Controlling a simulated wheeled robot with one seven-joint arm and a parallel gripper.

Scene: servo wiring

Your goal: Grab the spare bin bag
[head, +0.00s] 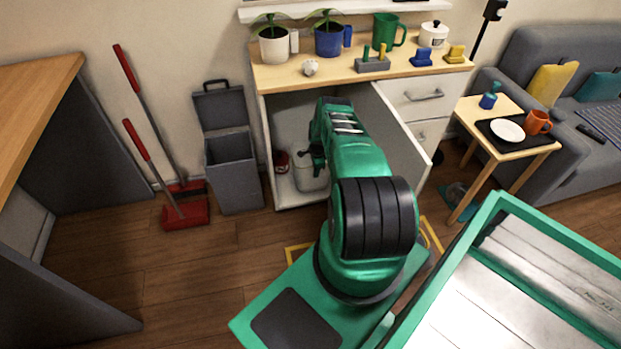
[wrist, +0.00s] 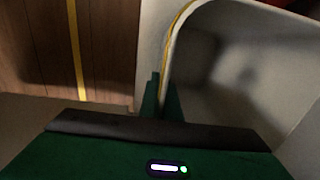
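I cannot make out a separate bin bag in either view. A white open container (head: 308,173) stands inside the open cabinet, partly hidden by my arm. In the wrist view its pale rim (wrist: 205,8) curves down to my gripper, with a thin yellow strip along the outer edge. My gripper (head: 316,158) reaches into the cabinet at the container. In the wrist view its green fingers (wrist: 163,98) are close together, one on each side of the container's thin wall. The container's inside looks grey and shadowed.
The cabinet door (head: 408,140) stands open just right of my arm. A red and white item (head: 281,161) sits left of the container. A grey bin (head: 233,172) with its lid up stands left of the cabinet. The floor (head: 170,270) at left is clear.

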